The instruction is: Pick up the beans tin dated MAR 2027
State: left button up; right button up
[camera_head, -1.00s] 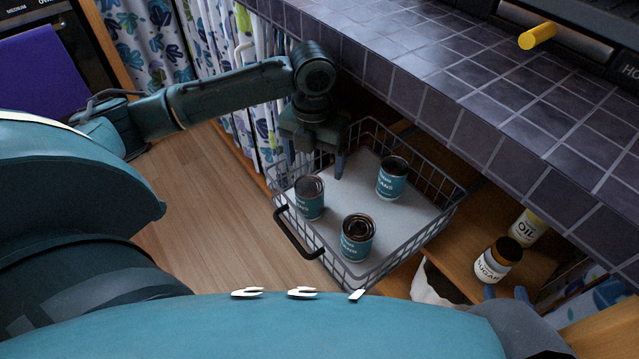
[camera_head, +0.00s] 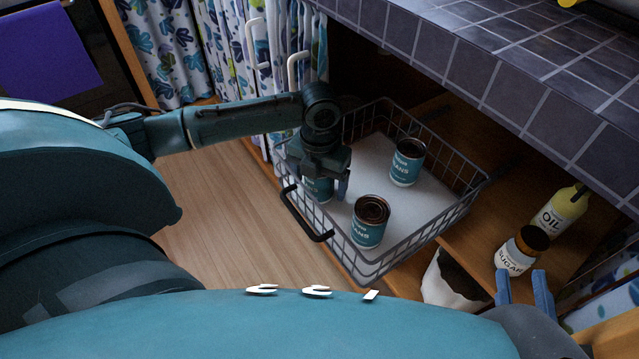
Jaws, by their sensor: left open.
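Three teal beans tins with dark tops stand upright in a wire basket (camera_head: 452,212): a back tin (camera_head: 406,163), a front tin (camera_head: 370,222) and a left tin (camera_head: 318,190). Each faces me with a label; no date is readable on any. My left gripper (camera_head: 325,190) is open and points down at the left tin, hiding its top and much of its body. One finger shows just right of that tin; I cannot tell whether the fingers are around it. My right gripper (camera_head: 524,290) shows two blue fingertips apart, open and empty, at the lower right.
The basket has a front handle (camera_head: 303,215) and sits pulled out below the tiled counter (camera_head: 500,60). An oil bottle (camera_head: 557,215) and a sugar jar (camera_head: 520,250) stand on the wooden shelf to the right. A white sack (camera_head: 450,285) is near the basket's right front.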

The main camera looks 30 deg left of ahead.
pick_arm(q)
jog(key=shift+r, duration=0.1)
jog(key=c, duration=1.3)
